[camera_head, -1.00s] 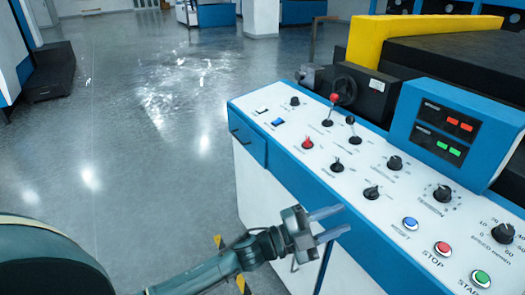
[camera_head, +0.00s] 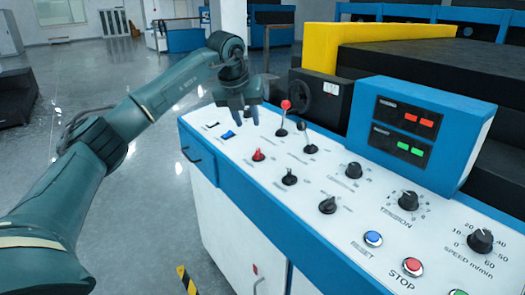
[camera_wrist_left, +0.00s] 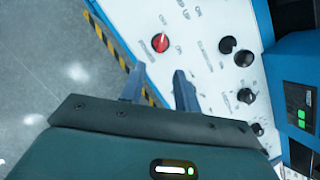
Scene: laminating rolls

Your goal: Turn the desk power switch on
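The control desk's white top (camera_head: 325,165) carries several switches. A red-capped switch (camera_head: 258,155) is nearer, and a red one shows in the wrist view (camera_wrist_left: 160,42). My right gripper is out of view.
Two upright levers, one red-topped (camera_head: 285,105), stand right of the gripper. Black knobs (camera_head: 354,170) and push buttons (camera_head: 373,239) line the desk. A blue display box (camera_head: 418,130) rises behind. Open floor lies left.

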